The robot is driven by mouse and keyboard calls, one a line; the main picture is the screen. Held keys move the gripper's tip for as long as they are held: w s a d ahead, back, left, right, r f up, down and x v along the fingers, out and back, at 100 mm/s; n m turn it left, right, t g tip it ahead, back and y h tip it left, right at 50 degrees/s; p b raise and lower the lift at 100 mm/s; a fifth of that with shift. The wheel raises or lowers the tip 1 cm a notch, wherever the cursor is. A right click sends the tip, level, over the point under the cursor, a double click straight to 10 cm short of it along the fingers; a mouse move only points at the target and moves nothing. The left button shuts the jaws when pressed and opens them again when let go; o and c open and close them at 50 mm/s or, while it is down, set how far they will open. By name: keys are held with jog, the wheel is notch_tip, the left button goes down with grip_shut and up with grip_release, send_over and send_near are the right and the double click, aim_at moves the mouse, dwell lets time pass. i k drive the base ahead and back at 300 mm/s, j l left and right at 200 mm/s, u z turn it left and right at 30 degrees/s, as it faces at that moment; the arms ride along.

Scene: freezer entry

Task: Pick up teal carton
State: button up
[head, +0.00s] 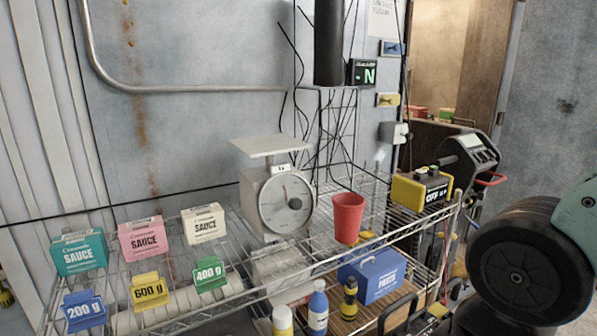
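The teal carton (80,252) stands upright at the left end of the wire shelf's top level. It has white lettering that reads "SAUCE" and a pale top flap. A pink carton (142,236) stands close to its right, and a white carton (203,223) stands further right. A blue "200 g" tag (85,311) is in front of and below the teal carton. My gripper is not in view. A dark round part with a teal cover at the right edge looks like my own arm, far from the carton.
The wire shelf (235,292) also holds a white dial scale (278,195), a red cup (348,217) and a yellow box (421,190). Yellow (150,291) and green (210,273) tags line its front. Bottles and a blue box (373,275) sit on the lower level.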

aim_at(82, 251)
jog(key=u, duration=1.55)
jog(key=i+j, duration=0.15)
jog(key=j, duration=0.2)
jog(key=i+j, duration=0.2)
jog(key=j, duration=0.2)
jog(key=i+j, duration=0.15)
jog(key=j, duration=0.2)
jog(key=i+j+u, duration=0.1)
jog(key=j, duration=0.25)
jog(key=i+j, duration=0.45)
jog(key=i, duration=0.2)
jog(key=i+j, duration=0.2)
jog(key=i, duration=0.2)
jog(key=u, duration=0.05)
